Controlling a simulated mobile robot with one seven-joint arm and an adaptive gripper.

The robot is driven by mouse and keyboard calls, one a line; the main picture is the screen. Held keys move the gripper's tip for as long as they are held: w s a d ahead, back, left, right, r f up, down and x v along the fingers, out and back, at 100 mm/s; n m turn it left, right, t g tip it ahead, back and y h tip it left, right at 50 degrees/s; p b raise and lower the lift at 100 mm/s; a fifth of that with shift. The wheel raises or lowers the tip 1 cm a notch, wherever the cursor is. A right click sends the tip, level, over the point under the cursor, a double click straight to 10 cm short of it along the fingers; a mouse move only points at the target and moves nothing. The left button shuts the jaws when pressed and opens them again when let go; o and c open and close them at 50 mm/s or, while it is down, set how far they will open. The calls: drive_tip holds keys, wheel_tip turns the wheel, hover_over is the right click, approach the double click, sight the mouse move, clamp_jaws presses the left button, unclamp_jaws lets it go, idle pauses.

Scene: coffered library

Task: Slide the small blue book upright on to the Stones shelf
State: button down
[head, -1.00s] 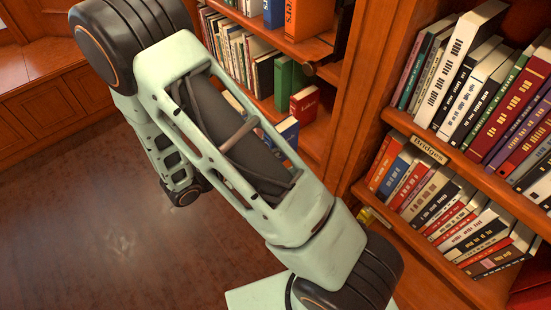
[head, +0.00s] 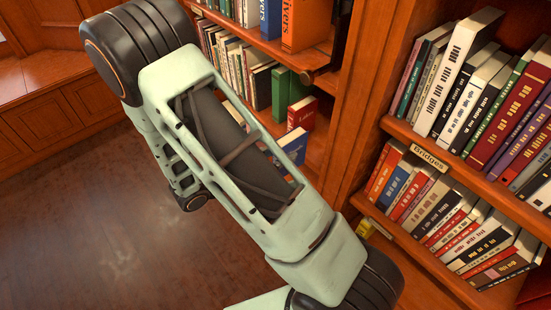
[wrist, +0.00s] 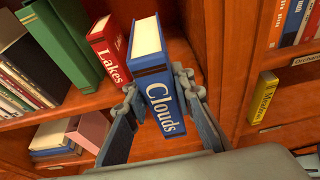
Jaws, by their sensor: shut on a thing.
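The small blue book, with "Clouds" on its spine (wrist: 162,97), stands in the middle of the wrist view with its pale page edges uppermost. My gripper (wrist: 157,100) is shut on it, one finger on each side. The book looks upright, in front of the shelf and to the right of the red "Lakes" book (wrist: 107,50). I cannot tell whether its foot touches anything. In the head view my arm hides the gripper. A blue book (head: 292,146) shows there past the arm, below the red book (head: 301,114); I cannot tell if it is the held one. No Stones label is readable.
Green books (wrist: 58,45) stand left of "Lakes". A lower shelf holds a lying blue book (wrist: 52,138). A wooden upright (wrist: 222,60) divides the bays. To its right are a yellow book (wrist: 263,97) and an Orchards label (wrist: 306,60). The Bridges label (head: 429,157) marks a full shelf.

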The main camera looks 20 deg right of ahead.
sight(290, 144)
drive_tip(key=shift+d+r+b+x, duration=0.15)
drive_tip(key=shift+r+b+x, duration=0.35)
drive_tip(key=shift+x, duration=1.7)
drive_tip(key=shift+d+r+b+x, duration=0.15)
drive_tip(key=shift+r+b+x, duration=0.3)
drive_tip(key=shift+x, duration=1.7)
drive_tip(key=shift+d+r+b+x, duration=0.1)
drive_tip(key=shift+r+b+x, duration=0.4)
drive_tip(key=shift+x, duration=1.7)
drive_tip(key=shift+w, duration=0.15)
drive_tip(key=shift+f, duration=0.3)
drive_tip(key=c, duration=1.6)
unclamp_jaws()
drive_tip(key=v, duration=1.1)
drive_tip(key=shift+r, duration=0.1)
drive_tip(key=shift+a+r, duration=0.2)
drive_tip(key=shift+a, duration=0.25)
